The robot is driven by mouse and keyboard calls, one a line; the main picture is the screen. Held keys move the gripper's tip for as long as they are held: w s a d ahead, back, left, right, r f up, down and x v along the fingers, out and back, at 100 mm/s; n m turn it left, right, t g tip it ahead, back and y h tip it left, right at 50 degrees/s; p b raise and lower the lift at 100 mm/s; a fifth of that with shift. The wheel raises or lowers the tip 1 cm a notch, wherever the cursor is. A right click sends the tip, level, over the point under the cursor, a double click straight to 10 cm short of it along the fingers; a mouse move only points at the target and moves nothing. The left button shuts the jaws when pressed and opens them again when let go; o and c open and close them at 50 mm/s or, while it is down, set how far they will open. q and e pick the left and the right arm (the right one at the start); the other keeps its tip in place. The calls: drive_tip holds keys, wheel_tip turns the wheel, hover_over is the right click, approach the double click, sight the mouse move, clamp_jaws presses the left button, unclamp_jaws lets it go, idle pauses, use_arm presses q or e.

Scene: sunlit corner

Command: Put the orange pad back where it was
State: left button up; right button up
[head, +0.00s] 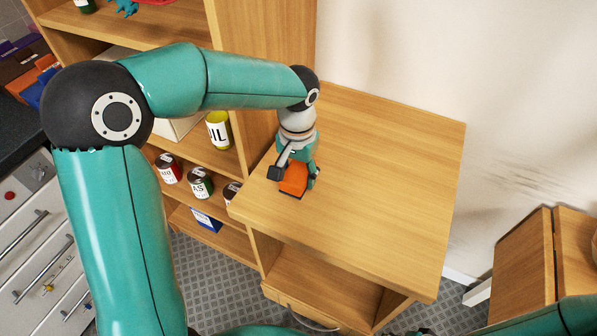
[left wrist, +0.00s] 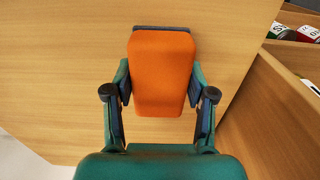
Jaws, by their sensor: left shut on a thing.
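The orange pad (head: 293,179) is at the left side of the wooden table top (head: 375,185) in the head view. It also fills the middle of the left wrist view (left wrist: 161,72), with a dark edge showing at its far end. My left gripper (head: 294,176) is shut on the orange pad, one finger on each side of it in the left wrist view (left wrist: 160,92). I cannot tell whether the pad touches the table top. My right gripper is not in view.
A wooden shelf (head: 265,60) stands close on the left, holding several cans and a yellow OIL container (head: 219,130). The table top to the right of the pad is bare. A wall (head: 400,50) stands behind, and a wooden cabinet (head: 522,262) is at the lower right.

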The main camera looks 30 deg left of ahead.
sight(298, 171)
use_arm(q)
drive_tip(key=shift+f, duration=0.2)
drive_tip(key=o, duration=1.1)
drive_tip(key=shift+r, duration=0.1)
drive_tip(key=shift+r, duration=0.1)
wheel_tip(298, 171, up, 12)
drive_tip(key=shift+r+p, duration=0.1)
drive_tip(key=shift+p, duration=0.25)
